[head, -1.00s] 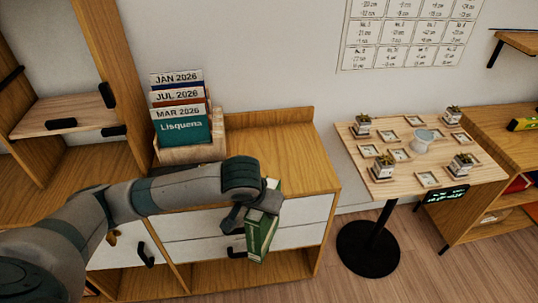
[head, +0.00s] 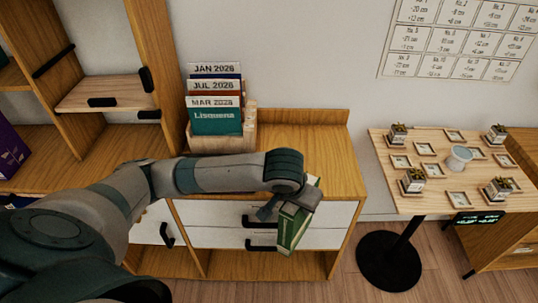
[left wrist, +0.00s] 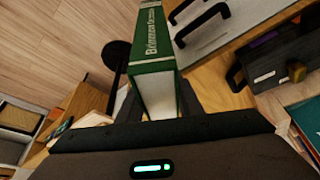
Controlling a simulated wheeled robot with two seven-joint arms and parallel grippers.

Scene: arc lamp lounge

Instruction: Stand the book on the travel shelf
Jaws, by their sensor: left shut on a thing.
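A green book (head: 294,227) with white pages is held by my left gripper (head: 291,203) in front of the wooden cabinet's drawers. In the left wrist view the same book (left wrist: 157,65) shows its green spine with white lettering, and it sits between the fingers of my left gripper (left wrist: 155,108). The book is tilted and clear of the furniture as far as I can see. A shelf unit (head: 138,60) stands at the left; I cannot tell whether it is the travel shelf. My right gripper is not in view.
A wooden holder (head: 222,143) with dated cards and a teal Lisquena item stands on the cabinet top (head: 320,150). A purple item (head: 10,150) is at the far left.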

